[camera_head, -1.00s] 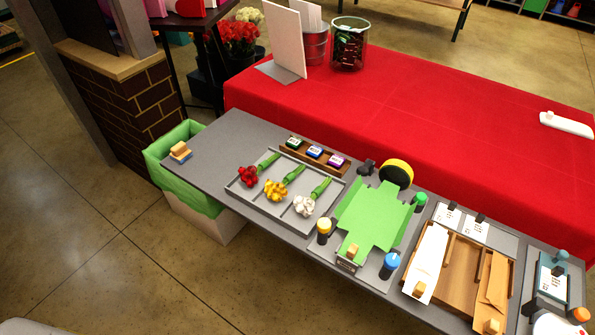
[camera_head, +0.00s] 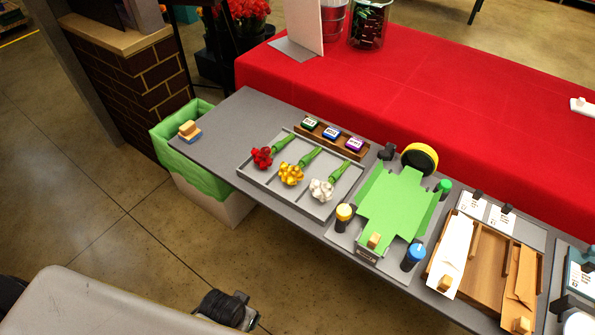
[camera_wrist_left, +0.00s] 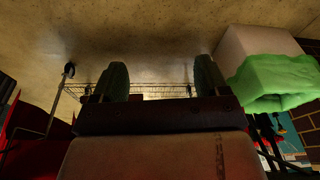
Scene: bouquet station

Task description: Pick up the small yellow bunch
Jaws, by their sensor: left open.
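The small yellow bunch (camera_head: 291,174) lies in the grey tray (camera_head: 331,206) on the grey table, between a red bunch (camera_head: 262,157) and a white bunch (camera_head: 321,189). Its green stem points up and right in the head view. My left gripper (camera_head: 250,318) is low in the head view, over the floor and well short of the table. In the left wrist view my left gripper (camera_wrist_left: 161,80) shows two dark fingers spread apart with nothing between them. The right gripper is not in view.
A green-lined bin (camera_head: 201,179) stands below the table's left end. A rack of three small boxes (camera_head: 331,136) sits behind the tray. A green wrapping sheet (camera_head: 398,208) on a stand is right of it. The table's left part is mostly clear.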

